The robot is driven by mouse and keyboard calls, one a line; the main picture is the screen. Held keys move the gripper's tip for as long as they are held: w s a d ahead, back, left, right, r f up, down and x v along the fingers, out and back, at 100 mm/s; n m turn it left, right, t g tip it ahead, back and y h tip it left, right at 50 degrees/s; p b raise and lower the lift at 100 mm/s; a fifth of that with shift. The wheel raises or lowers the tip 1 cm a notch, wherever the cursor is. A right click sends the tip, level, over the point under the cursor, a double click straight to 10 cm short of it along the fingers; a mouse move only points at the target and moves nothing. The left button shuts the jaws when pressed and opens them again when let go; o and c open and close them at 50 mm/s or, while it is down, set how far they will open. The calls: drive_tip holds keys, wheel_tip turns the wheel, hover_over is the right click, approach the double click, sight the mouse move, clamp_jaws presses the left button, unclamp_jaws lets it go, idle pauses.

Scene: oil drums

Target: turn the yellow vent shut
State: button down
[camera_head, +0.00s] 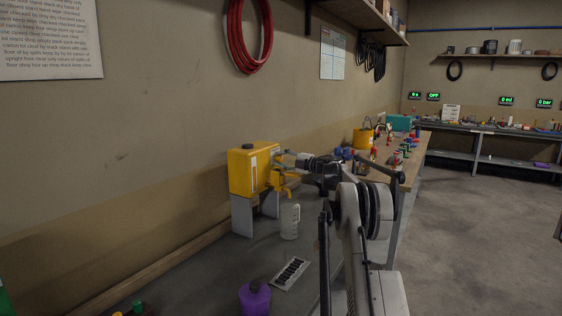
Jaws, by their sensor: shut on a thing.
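A yellow drum (243,172) with a black cap (248,146) on top rests on grey supports (242,215) on the bench by the wall. A yellow tap (286,191) sticks out low on its right side. My gripper (281,157) reaches in from the right, against the upper right side of the drum. Its jaws are shut on a small part there, which I take to be the yellow vent. The jaws hide most of that part, so its angle cannot be told.
A clear jug (289,222) stands below the tap. Behind my arm, a wooden bench (412,165) holds a yellow bucket (363,138) and several small fittings. Floor at right is clear.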

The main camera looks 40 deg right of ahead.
idle(0.3)
drive_tip(key=c, duration=1.4)
unclamp_jaws()
drive_tip(key=v, duration=1.2)
drive_tip(key=shift+r, duration=0.1)
